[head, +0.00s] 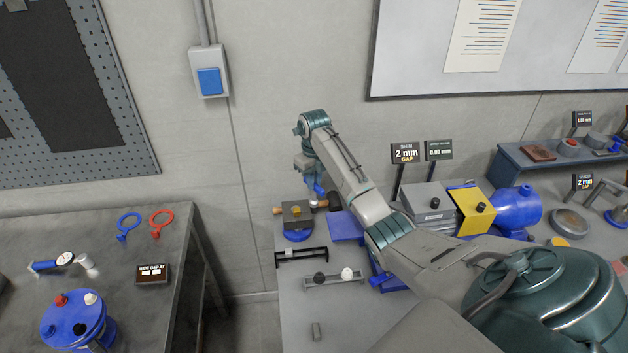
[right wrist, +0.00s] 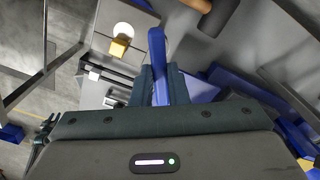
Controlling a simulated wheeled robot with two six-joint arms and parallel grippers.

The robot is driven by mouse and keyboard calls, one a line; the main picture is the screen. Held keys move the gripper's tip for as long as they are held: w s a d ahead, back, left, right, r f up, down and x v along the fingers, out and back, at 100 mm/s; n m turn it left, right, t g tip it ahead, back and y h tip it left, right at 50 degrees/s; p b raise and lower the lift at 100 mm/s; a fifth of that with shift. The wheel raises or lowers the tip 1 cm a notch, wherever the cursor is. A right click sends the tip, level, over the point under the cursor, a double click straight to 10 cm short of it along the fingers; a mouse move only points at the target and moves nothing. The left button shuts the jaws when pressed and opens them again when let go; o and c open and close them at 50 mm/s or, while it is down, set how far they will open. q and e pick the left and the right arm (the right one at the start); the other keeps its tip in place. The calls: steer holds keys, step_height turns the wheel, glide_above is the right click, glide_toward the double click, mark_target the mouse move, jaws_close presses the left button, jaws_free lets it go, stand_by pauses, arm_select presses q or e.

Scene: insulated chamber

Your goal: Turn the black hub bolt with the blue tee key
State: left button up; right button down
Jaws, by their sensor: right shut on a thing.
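My right gripper (head: 314,181) is shut on a slim blue piece, which looks like the blue tee key (head: 318,190). It is held above the back bench, near a grey block. In the right wrist view the blue key (right wrist: 157,60) stands up between the fingers (right wrist: 163,82); its far end and any crossbar cannot be made out. A blue drum-like hub (head: 95,338) stands at the front of the left bench. Its top carries a black bolt (head: 80,328) beside a red and a white one. My right gripper is well away from this hub. My left gripper is out of view.
A grey block with a yellow knob (head: 296,210) and a wooden handle (head: 277,211) lie below my right gripper. Black (head: 301,256) and grey (head: 334,280) racks stand in front. The left bench (head: 180,235) holds blue and red ring-ended tools (head: 161,219). A gap separates the benches.

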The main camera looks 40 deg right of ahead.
steer(key=c, duration=1.6)
jaws_free()
steer(key=shift+r, duration=2.5)
